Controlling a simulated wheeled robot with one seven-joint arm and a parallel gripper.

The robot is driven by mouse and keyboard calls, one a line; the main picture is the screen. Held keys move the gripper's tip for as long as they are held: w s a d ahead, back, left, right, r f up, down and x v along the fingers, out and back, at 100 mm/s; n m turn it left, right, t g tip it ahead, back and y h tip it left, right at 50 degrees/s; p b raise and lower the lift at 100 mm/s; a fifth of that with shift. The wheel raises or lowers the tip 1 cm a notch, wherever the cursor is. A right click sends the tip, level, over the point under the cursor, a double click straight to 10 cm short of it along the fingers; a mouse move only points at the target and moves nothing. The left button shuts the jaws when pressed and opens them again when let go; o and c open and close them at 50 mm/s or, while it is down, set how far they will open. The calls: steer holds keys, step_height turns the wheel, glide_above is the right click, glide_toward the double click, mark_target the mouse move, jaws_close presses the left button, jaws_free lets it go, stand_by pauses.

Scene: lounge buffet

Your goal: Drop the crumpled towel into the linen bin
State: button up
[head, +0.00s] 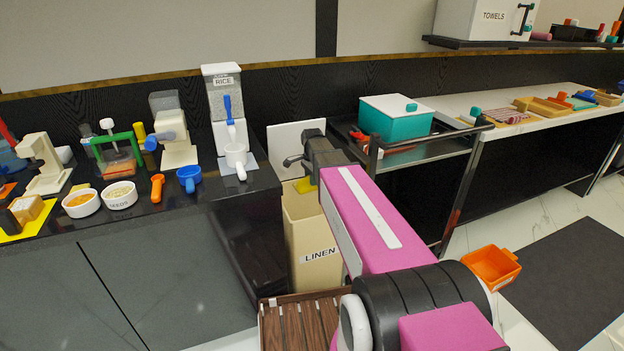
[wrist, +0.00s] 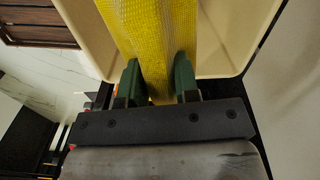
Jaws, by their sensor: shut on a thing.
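The linen bin (head: 314,245) is a tall cream box with a LINEN label on its front. It stands on the floor at the right end of the dark counter. My gripper (wrist: 158,82) is at the bin's open top, its green fingers shut on the yellow towel (wrist: 152,40). The towel hangs from the fingers in the bin's mouth, and the bin's cream walls show on both sides of it in the wrist view. In the head view a little of the towel (head: 305,185) shows at the bin's top, and my arm hides part of the opening.
A white panel (head: 286,140) stands up behind the bin. The dark counter with the rice dispenser (head: 226,105) is to the left. A metal-railed cart (head: 465,150) with a teal box (head: 396,122) is to the right. A slatted wooden crate (head: 300,322) lies in front.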

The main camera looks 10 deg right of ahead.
mark_target(312, 190)
steer(key=shift+f, duration=3)
steer(key=o, duration=1)
steer(key=shift+r, duration=0.15)
step_height(312, 190, up, 11)
steer(key=shift+f, duration=0.2)
